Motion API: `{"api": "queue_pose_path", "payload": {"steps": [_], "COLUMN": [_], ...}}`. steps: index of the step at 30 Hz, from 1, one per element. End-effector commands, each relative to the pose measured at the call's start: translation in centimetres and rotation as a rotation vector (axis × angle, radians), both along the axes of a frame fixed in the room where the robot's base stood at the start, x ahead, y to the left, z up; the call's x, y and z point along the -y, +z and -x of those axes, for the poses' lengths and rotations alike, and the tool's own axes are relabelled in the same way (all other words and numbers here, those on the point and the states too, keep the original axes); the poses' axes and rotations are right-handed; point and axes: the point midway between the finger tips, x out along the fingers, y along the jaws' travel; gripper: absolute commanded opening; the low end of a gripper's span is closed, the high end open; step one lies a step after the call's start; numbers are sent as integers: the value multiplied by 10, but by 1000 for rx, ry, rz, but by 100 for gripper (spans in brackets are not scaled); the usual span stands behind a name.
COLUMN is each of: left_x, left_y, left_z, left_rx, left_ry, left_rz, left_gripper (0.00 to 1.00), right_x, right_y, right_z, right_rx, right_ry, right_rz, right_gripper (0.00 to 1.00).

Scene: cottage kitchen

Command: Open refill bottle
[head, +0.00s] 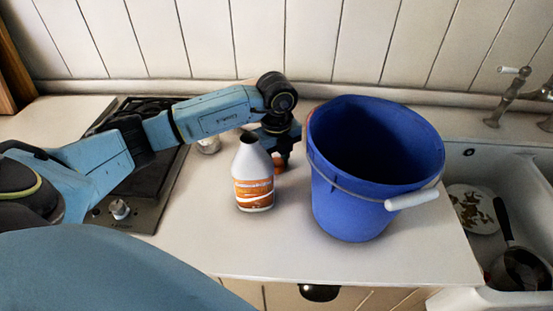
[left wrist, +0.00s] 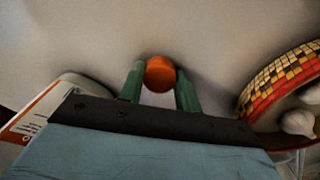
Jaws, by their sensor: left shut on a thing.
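The refill bottle (head: 247,172) is white with an orange label and stands upright on the counter. Its top shows a dark opening with no cap on it. It also shows at the left edge of the left wrist view (left wrist: 40,108). My left gripper (head: 281,161) is just behind and right of the bottle, pointing down. In the left wrist view its green fingers are shut on the round orange cap (left wrist: 160,72), apart from the bottle. I cannot tell whether the cap touches the counter. My right gripper is not in view.
A blue bucket (head: 350,205) with a white handle stands close on the right. A patterned basket (left wrist: 272,85) holding garlic shows in the left wrist view. A stove (head: 150,185) is on the left, a sink (head: 462,160) on the right. The counter in front is clear.

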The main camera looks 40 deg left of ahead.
Motion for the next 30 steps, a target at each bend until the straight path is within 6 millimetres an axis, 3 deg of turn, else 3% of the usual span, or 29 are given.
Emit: {"api": "queue_pose_path", "payload": {"steps": [2, 3, 7, 19, 30], "left_x": [0, 0, 0, 0, 0], "left_y": [-4, -3, -3, 8, 83], "left_z": [0, 0, 0, -1, -1], "left_rx": [-1, -1, -1, 2, 4], "left_ry": [0, 0, 0, 0, 1], "left_rz": [0, 0, 0, 0, 0], "left_gripper": [2, 39, 56, 56, 56], "right_x": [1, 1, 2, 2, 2], "right_y": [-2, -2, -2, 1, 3], "right_z": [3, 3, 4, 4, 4], "right_rx": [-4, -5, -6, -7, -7], "right_ry": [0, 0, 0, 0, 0], "right_rz": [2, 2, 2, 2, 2], "right_gripper": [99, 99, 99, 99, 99]}}
